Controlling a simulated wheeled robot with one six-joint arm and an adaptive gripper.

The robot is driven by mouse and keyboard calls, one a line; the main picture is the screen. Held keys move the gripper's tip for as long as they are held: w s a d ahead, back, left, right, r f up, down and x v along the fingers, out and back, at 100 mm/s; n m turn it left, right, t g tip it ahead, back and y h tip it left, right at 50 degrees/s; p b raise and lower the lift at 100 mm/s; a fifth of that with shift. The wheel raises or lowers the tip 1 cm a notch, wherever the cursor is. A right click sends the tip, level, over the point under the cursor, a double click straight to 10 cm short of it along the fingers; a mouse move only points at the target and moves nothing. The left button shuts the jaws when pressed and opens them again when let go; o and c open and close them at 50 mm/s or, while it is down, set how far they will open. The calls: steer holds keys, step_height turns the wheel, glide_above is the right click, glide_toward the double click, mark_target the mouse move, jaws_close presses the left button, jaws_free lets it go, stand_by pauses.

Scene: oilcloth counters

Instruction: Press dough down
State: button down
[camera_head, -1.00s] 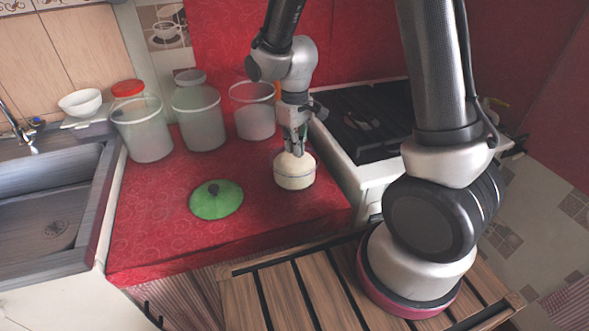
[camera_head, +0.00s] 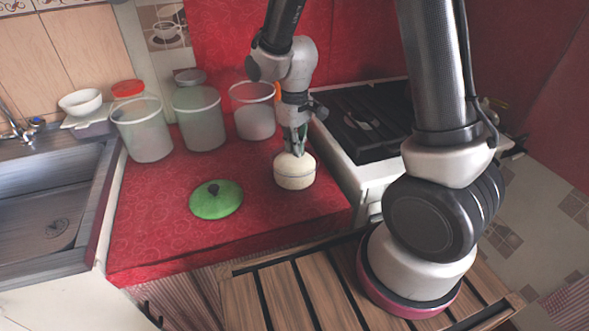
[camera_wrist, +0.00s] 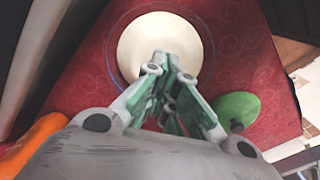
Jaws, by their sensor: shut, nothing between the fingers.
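The pale, domed dough (camera_head: 295,172) bulges above the rim of a round container (camera_head: 294,184) on the red counter, near its right side. In the wrist view the dough (camera_wrist: 150,38) is a smooth cream disc with a thin bluish ring around it. My gripper (camera_head: 295,152) points down over the dough, shut and empty. Its fingertips reach the top of the dough in the head view, where they seem to touch it. The wrist view shows the closed fingers (camera_wrist: 168,60) over the dough's lower edge; exact contact is hidden.
A green lid (camera_head: 216,200) with a dark knob lies left of the dough. Clear tubs (camera_head: 142,130) stand along the back of the red counter (camera_head: 160,225). A stove (camera_head: 365,125) is close on the right, a sink (camera_head: 45,215) far left. The counter's front is clear.

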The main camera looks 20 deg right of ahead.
steer(key=shift+f, duration=0.15)
steer(key=shift+f, duration=0.85)
steer(key=shift+f, duration=0.45)
stand_by(5.0)
step_height(320, 180, up, 9)
stand_by(0.6)
